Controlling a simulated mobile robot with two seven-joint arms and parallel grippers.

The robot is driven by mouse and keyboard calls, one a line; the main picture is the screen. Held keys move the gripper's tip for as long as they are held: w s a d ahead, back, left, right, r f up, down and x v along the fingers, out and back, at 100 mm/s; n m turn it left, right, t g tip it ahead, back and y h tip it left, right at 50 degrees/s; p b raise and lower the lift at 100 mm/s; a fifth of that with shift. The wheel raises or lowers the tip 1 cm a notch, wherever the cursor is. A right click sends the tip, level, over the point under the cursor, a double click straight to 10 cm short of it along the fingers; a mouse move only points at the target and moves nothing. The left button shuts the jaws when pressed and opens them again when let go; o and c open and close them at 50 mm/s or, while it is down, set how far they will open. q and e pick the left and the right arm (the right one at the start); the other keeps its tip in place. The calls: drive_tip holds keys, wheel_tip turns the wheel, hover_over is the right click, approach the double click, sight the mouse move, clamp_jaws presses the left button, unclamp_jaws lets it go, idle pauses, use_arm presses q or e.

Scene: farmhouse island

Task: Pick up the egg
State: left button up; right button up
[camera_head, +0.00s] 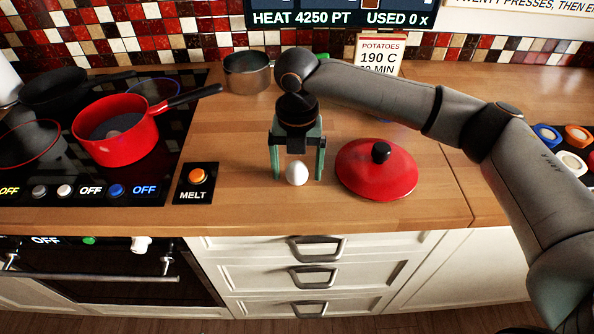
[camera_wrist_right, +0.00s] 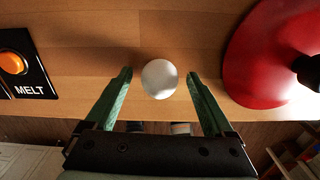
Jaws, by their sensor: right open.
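A white egg (camera_head: 297,173) sits on the wooden counter near its front edge, right of the MELT button. My right gripper (camera_head: 297,174) is open, with its green fingers on either side of the egg in the head view. In the right wrist view the egg (camera_wrist_right: 159,79) lies between and slightly beyond the tips of the open fingers (camera_wrist_right: 159,80), with a gap on each side. I cannot tell the exact height of the fingertips above the counter. My left gripper is not in view.
A red lid (camera_head: 376,169) with a black knob lies close on the right. The MELT button (camera_head: 196,178) is on the left. A red saucepan (camera_head: 117,130) stands on the black hob. A steel pot (camera_head: 248,73) and a POTATOES card (camera_head: 381,54) stand behind.

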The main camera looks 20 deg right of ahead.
clamp_jaws()
idle(0.6)
drive_tip(key=shift+r, duration=0.15)
